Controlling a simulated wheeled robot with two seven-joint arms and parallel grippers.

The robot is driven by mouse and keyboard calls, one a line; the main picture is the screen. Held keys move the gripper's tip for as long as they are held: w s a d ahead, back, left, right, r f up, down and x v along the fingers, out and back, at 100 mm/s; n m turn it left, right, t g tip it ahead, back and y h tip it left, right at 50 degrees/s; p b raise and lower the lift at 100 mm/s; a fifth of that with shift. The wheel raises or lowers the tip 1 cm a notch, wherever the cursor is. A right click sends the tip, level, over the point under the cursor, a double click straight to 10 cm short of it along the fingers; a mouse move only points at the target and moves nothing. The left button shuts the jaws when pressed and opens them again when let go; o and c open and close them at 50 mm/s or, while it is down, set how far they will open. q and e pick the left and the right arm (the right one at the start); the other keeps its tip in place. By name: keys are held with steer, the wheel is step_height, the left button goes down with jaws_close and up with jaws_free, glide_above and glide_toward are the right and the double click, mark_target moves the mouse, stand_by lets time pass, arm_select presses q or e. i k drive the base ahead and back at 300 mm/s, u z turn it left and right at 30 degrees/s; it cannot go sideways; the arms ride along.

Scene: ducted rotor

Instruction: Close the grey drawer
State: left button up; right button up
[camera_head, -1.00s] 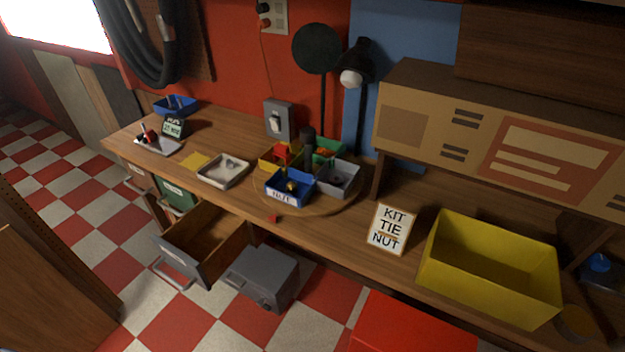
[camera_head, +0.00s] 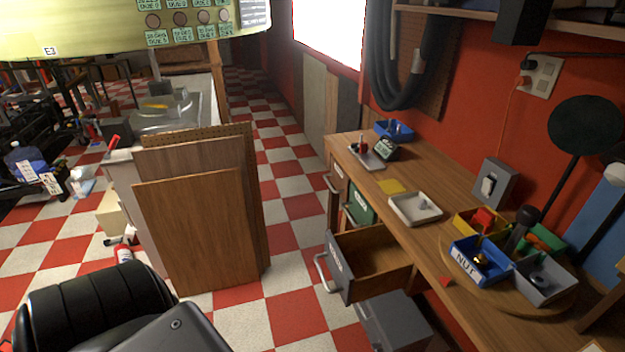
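The grey drawer (camera_head: 338,268) is pulled out from under the wooden workbench, with its brown wooden inside showing. Its pale bar handle (camera_head: 322,274) faces left, toward the open floor. A green-fronted drawer (camera_head: 360,206) sits beyond it and looks pushed in or nearly so. A dark, rounded arm part of mine shows at the bottom left, well apart from the drawer. Neither of my grippers is in view.
A grey metal box (camera_head: 394,322) stands on the floor beside the open drawer. Wooden boards (camera_head: 195,230) lean at the left. Checkered floor (camera_head: 290,235) lies free between them. The workbench (camera_head: 440,232) holds several small bins, including a blue one (camera_head: 480,262).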

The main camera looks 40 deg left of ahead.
mark_target(365, 263)
steer(key=u, duration=1.15)
steer(key=k, duration=0.5)
steer(key=u, duration=0.8)
steer(key=i, duration=0.9)
steer(key=z, duration=1.6)
